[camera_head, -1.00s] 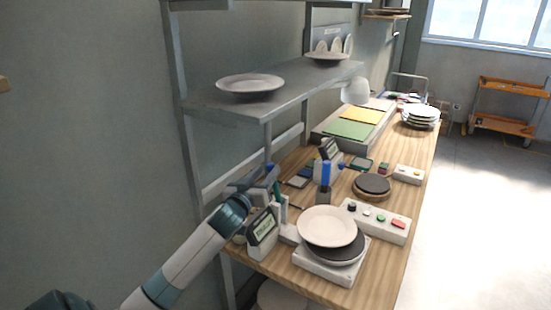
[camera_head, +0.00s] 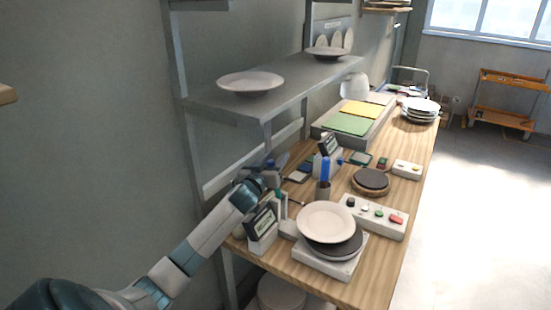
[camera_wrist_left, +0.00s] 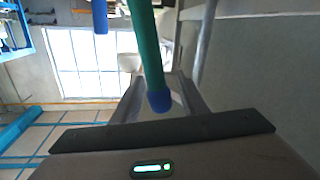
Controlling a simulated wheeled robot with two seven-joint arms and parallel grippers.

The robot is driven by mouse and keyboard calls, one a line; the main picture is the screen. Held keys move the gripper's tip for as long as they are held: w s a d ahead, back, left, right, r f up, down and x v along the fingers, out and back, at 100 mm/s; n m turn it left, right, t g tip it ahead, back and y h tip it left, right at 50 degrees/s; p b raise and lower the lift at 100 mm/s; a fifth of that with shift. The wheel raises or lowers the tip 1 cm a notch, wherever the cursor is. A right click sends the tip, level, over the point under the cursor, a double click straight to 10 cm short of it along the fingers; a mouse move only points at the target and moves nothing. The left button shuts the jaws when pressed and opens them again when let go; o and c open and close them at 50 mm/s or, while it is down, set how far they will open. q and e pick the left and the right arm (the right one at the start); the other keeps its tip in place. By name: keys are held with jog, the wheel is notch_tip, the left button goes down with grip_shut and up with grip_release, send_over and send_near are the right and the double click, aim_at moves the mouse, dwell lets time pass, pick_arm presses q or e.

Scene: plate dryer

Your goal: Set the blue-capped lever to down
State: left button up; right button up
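The lever has a green arm (camera_wrist_left: 146,45) and a blue cap (camera_wrist_left: 159,100), seen large in the left wrist view. The cap lies between the two grey fingers of my left gripper (camera_wrist_left: 160,85), which look apart; I cannot tell whether they touch it. In the head view the green arm (camera_head: 284,205) stands roughly upright beside a white device with a dark display (camera_head: 262,222), near the bench's left edge. My left gripper (camera_head: 275,166) is at its upper end and hides the cap. My right gripper is not in view.
A white scale (camera_head: 328,262) bearing plates stands just right of the lever. A cup with a blue item (camera_head: 324,185) and a button box (camera_head: 375,217) are nearby. The grey shelf (camera_head: 270,100) overhangs the bench's left side.

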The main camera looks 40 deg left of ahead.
pick_arm(q)
grip_shut()
jog(key=shift+d, duration=0.1)
jog(key=w+d+m+t+b, duration=0.1)
jog(key=d+m+b, duration=0.1)
jog(key=d+m, duration=0.5)
jog(key=shift+d, duration=0.6)
